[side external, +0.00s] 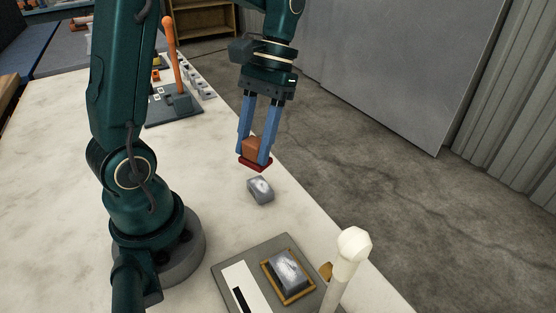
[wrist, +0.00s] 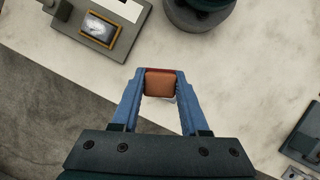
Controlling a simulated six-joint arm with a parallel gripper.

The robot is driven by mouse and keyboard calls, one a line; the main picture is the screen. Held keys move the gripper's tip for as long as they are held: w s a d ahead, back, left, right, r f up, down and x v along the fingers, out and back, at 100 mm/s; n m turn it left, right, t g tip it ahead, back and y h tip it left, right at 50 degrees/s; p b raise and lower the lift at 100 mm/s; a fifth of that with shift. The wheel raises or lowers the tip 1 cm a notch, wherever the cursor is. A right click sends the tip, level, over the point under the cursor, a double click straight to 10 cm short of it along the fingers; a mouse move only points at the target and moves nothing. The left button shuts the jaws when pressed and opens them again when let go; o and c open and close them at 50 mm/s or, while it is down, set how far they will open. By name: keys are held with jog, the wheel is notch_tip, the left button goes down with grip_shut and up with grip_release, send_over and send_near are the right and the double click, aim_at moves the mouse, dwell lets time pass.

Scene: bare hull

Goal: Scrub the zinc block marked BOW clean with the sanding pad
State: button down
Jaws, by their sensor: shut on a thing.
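My gripper (side external: 254,150) is shut on the sanding pad (side external: 255,164), a brown block with a dark red underside, held above the table. In the wrist view the pad (wrist: 160,84) sits between the blue fingers. A loose grey zinc block (side external: 260,190) with a whitish patch lies on the table just in front of and below the pad, apart from it. A second grey block (side external: 287,270) with a whitish top sits in a yellow-brown frame on a grey board; it also shows in the wrist view (wrist: 98,28). I cannot read BOW on either block.
The grey board (side external: 235,270) carries a white strip with a black mark. A white post with a knobbed top (side external: 353,245) stands near the framed block. A dark stand with an orange handle (side external: 172,55) and several small blocks are at the back. Pale tabletop (side external: 215,190) is clear between.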

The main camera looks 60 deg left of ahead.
jog(key=s+d+m+y, duration=0.25)
jog(key=d+m, duration=0.25)
jog(key=d, duration=1.4)
jog(key=shift+h, duration=0.35)
jog(key=shift+s+a+f, duration=0.1)
jog(key=shift+s+f, duration=0.05)
jog(key=shift+f, duration=1.8)
jog(key=shift+s+f, duration=0.1)
jog(key=shift+f, duration=1.8)
jog(key=shift+a+f, duration=0.2)
jog(key=shift+a, duration=3.05)
jog(key=shift+d, duration=3.3)
notch_tip(320, 180, up, 8)
